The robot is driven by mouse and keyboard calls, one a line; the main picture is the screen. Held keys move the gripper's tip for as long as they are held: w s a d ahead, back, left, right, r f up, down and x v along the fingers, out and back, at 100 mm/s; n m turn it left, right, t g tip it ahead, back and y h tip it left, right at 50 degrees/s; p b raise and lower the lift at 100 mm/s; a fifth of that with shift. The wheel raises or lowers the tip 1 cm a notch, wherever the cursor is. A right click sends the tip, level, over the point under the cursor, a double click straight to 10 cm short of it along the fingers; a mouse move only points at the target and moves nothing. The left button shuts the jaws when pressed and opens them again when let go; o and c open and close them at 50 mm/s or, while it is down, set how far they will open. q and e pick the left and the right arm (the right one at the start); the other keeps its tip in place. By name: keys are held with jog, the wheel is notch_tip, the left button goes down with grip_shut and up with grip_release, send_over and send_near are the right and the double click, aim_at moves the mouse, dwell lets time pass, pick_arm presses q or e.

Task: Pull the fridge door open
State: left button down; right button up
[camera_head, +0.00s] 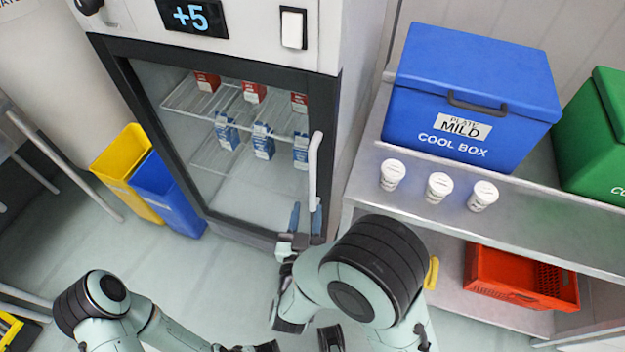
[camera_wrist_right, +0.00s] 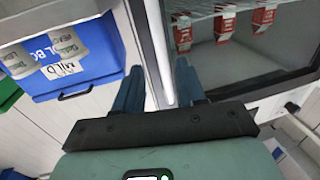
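The fridge door (camera_head: 235,160) has a glass pane in a dark frame and looks shut. Its pale upright handle (camera_head: 313,170) is on the right side of the door and also shows in the right wrist view (camera_wrist_right: 160,50). My right gripper (camera_head: 305,218) is at the lower end of the handle. In the right wrist view its two blue fingers (camera_wrist_right: 158,85) stand on either side of the handle, with gaps showing, so it is open around it.
Red and blue cartons (camera_head: 262,140) stand on the fridge shelves. Yellow and blue bins (camera_head: 165,195) stand left of the fridge. A steel table (camera_head: 540,215) at the right bears a blue cool box (camera_head: 470,95), a green box and white cups. An orange tote (camera_head: 520,278) sits below.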

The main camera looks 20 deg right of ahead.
aim_at(312, 185)
jog(key=x, duration=0.9)
grip_shut()
